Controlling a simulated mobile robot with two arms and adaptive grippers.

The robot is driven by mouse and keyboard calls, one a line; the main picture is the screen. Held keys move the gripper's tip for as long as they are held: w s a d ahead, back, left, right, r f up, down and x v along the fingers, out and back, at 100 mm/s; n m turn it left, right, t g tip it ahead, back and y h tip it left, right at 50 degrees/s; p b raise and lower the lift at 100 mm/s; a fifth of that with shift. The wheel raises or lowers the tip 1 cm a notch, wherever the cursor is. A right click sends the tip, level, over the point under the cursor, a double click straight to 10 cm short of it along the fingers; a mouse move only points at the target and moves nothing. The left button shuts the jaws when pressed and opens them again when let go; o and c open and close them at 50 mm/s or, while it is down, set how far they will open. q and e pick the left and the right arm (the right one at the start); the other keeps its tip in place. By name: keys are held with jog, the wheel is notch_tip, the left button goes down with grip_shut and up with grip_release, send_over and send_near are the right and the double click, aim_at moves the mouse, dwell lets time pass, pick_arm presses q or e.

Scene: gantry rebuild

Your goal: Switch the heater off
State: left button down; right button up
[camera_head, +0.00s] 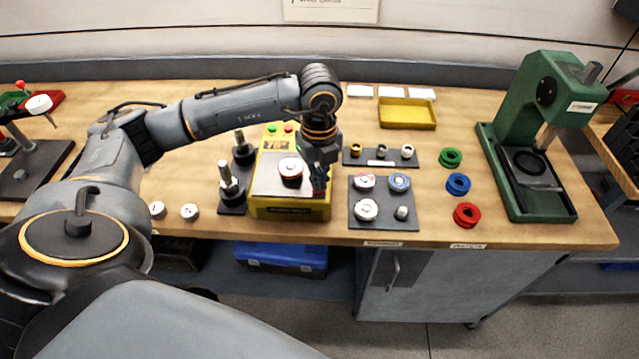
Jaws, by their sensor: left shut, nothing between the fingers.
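The heater (263,203) is a yellow box with a grey metal top plate, standing near the bench's front edge. A lit display (274,145) and small coloured buttons (288,128) sit at its back; the digits are too small to read surely. A round part (291,169) with a pale top and dark red side rests on the plate. My left gripper (319,192) points down at the heater's right side, by the plate's right edge. It is shut with nothing in it. Whether it touches the heater I cannot tell. My right gripper is not in view.
A dark tray with round parts (383,222) lies right of the heater. Dark posts on bases (232,205) stand left of it. Farther right are green, blue and red rings (458,184) and a green press (550,80). A yellow tray (408,113) lies behind.

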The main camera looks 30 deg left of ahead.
pick_arm(q)
jog(key=shift+f, duration=0.3)
jog(key=shift+r, duration=0.1)
jog(key=shift+r+p, duration=0.45)
jog(key=shift+r, duration=0.35)
jog(key=shift+r+p, duration=1.6)
jog(key=shift+r, duration=1.05)
